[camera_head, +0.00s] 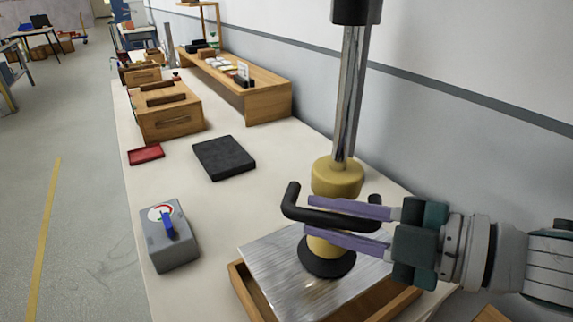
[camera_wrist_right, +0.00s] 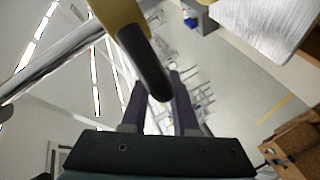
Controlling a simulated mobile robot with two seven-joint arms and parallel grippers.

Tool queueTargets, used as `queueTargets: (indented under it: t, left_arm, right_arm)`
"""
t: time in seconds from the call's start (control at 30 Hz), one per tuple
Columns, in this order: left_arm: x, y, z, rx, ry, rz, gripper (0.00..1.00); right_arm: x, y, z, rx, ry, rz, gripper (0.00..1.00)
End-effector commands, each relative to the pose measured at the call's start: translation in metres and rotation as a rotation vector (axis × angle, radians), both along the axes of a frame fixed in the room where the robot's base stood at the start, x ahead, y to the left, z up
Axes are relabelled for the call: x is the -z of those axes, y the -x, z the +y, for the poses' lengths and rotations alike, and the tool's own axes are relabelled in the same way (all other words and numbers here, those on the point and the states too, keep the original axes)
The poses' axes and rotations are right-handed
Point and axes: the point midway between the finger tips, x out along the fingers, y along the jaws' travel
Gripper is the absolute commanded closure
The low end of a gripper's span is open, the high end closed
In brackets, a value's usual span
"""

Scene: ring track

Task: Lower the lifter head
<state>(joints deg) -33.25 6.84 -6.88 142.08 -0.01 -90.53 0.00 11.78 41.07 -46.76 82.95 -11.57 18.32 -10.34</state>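The lifter head (camera_head: 338,177) is a yellow cylinder on a shiny metal column, with a black bent handle (camera_head: 292,204) and a black round pad (camera_head: 326,262) below. The pad sits at or just above a brushed metal plate (camera_head: 280,262); I cannot tell if it touches. My right gripper (camera_head: 305,217) comes in from the right, its purple fingers above and below the handle bar with no clear gap. In the right wrist view, the handle (camera_wrist_right: 155,75) lies between the fingers (camera_wrist_right: 158,90), beside the yellow head (camera_wrist_right: 115,12). My left gripper is out of view.
The plate lies over a wooden tray (camera_head: 241,285). A grey box with a blue lever (camera_head: 172,250) stands at the left. A black slab (camera_head: 224,157), a red tray (camera_head: 146,155) and a wooden box (camera_head: 172,123) are farther back. The wall is close behind the column.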

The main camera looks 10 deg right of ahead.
Motion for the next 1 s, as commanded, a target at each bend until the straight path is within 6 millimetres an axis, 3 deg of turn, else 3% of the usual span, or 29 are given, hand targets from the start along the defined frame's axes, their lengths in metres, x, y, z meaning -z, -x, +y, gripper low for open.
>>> queueTargets:
  t: [0.2, 0.53, 1.0]
  left_arm:
    - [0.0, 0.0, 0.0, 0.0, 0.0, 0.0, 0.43]
    - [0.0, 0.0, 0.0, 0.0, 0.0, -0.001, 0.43]
    - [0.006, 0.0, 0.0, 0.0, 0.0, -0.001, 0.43]
  right_arm:
    - [-0.001, 0.0, 0.0, -0.001, -0.001, -0.002, 0.48]
    - [-0.002, 0.004, -0.004, -0.001, -0.002, -0.001, 0.48]
    - [-0.017, 0.059, -0.059, -0.001, 0.0, 0.002, 0.48]
